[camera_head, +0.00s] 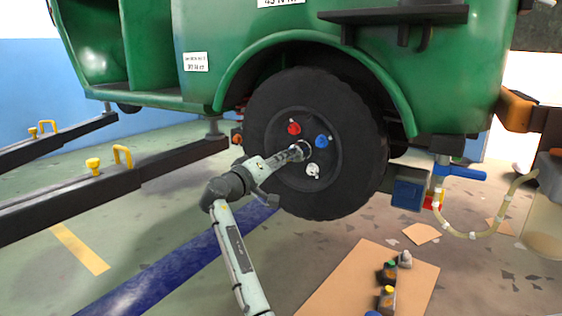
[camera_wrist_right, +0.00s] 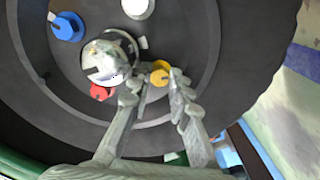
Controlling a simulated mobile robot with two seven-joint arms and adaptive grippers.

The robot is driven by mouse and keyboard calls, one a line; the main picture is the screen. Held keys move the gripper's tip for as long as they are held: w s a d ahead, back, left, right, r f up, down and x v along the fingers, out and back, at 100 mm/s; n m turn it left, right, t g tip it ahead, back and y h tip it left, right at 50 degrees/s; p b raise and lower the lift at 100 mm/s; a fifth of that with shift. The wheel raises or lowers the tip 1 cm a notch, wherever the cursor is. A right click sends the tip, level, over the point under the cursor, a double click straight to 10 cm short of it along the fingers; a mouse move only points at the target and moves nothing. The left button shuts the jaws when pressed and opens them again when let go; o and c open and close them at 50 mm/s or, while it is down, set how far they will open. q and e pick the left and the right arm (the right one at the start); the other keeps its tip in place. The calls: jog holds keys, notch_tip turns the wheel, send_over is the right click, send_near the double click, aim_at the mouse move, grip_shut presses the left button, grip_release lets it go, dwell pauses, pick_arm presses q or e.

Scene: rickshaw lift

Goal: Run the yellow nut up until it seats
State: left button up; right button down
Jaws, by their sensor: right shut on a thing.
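The black wheel (camera_head: 349,176) of the green vehicle carries a red nut (camera_head: 294,128), a blue nut (camera_head: 321,141) and a white nut (camera_head: 313,171) around its hub. My right gripper (camera_head: 292,154) reaches the hub's left side, and the yellow nut is hidden there in the head view. In the right wrist view the yellow nut (camera_wrist_right: 160,73) shows between the fingertips of my right gripper (camera_wrist_right: 153,84), which is shut on it at the wheel face. How far the nut is seated cannot be told. My left gripper is not in view.
The green vehicle body (camera_head: 300,25) overhangs the wheel. A dark lift beam (camera_head: 100,193) with yellow fittings lies left. Cardboard (camera_head: 345,275) with small bottles (camera_head: 388,272) lies on the floor at front right. A blue-handled valve (camera_head: 460,172) with a hose is to the right.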

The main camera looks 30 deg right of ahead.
jog(key=shift+a, duration=0.2)
jog(key=c, duration=1.5)
grip_release()
jog(key=shift+o, duration=0.5)
jog(key=v, duration=0.8)
